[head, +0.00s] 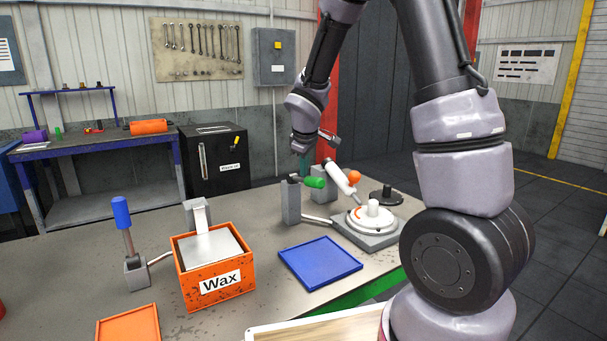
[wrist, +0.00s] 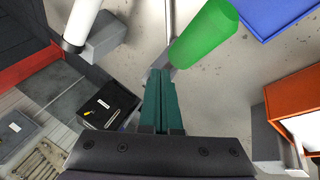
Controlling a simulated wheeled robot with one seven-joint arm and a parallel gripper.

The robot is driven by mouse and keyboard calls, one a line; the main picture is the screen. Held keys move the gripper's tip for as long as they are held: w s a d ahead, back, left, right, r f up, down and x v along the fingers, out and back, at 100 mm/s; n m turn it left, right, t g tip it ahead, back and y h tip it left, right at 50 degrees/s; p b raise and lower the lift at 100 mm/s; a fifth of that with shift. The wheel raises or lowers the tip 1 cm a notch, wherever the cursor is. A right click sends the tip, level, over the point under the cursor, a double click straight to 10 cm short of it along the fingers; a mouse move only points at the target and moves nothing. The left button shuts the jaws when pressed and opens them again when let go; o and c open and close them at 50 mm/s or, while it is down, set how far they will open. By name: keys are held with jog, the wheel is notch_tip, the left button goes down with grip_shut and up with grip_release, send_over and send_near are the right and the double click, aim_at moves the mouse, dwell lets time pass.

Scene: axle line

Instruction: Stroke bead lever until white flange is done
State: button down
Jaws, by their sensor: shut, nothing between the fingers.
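The white flange (head: 372,221) sits on a grey square base at the right of the bench, with an orange arc on its top face at the left. My gripper (head: 304,174) is shut and empty. Its teal fingertips (wrist: 160,72) are close by the handle's inner end; I cannot tell if they touch.
A blue tray (head: 320,264) lies in front of the flange station. An orange Wax box (head: 216,280) and a blue-handled lever (head: 122,212) stand at the left. An orange tray (head: 128,325) lies at the front. A black disc (head: 387,196) is behind the flange.

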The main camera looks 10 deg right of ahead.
jog(key=shift+s+d+f, duration=0.1)
jog(key=shift+s+f, duration=0.1)
jog(key=shift+f, duration=0.4)
jog(key=shift+s+d+f, duration=0.1)
jog(key=shift+s+f, duration=0.1)
jog(key=shift+f, duration=0.4)
dwell(1.0)
jog(key=shift+r, duration=0.1)
jog(key=shift+w+a+r, duration=0.1)
jog(key=shift+w+r, duration=0.2)
jog(key=shift+r, duration=0.5)
jog(key=shift+w+a+r, duration=0.15)
jog(key=shift+w+r, duration=0.1)
jog(key=shift+r, duration=0.6)
jog(key=shift+w+a+r, duration=0.1)
jog(key=shift+w+r, duration=0.2)
jog(key=shift+r, duration=0.5)
jog(key=shift+w+a+r, duration=0.1)
jog(key=shift+w+r, duration=0.15)
jog(key=shift+r, duration=0.55)
jog(key=shift+w+a+r, duration=0.1)
jog(key=shift+w+r, duration=0.2)
jog(key=shift+r, duration=0.5)
jog(key=shift+w+a+r, duration=0.1)
jog(key=shift+w+r, duration=0.15)
jog(key=shift+r, duration=0.55)
dwell(0.8)
